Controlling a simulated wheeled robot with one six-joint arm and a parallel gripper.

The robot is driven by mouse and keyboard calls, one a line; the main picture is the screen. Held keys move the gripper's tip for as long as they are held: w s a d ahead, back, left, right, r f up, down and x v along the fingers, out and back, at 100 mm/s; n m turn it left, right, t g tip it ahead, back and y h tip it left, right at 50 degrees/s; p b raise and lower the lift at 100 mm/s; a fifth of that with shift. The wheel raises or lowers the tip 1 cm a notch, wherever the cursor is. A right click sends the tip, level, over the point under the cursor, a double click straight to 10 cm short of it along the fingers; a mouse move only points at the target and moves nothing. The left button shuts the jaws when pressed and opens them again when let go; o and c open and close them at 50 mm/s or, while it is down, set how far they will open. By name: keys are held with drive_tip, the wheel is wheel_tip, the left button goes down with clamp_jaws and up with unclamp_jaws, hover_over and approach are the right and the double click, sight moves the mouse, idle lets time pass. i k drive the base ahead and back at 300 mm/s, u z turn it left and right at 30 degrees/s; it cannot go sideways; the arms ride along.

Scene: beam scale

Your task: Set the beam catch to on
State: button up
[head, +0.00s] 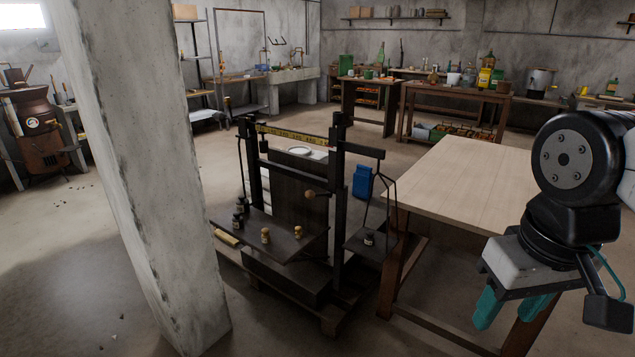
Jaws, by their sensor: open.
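The beam scale (337,225) stands on the floor left of the table, a dark frame with a yellow marked beam (292,134) across its top. A short lever with a round wooden knob (310,193) sticks out at the right post; it may be the beam catch, but its on or off setting cannot be read from here. My gripper (508,310) has teal fingers, points down and is open and empty. It is at the lower right, over the table's near right side in the picture, well apart from the scale.
A wooden table (465,180) with a bare top lies between the scale and my arm. A concrete pillar (135,150) rises close on the left.

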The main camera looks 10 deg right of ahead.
sight(310, 194)
drive_tip(key=z, duration=0.05)
drive_tip(key=i, duration=1.1)
drive_tip(key=u, duration=0.4)
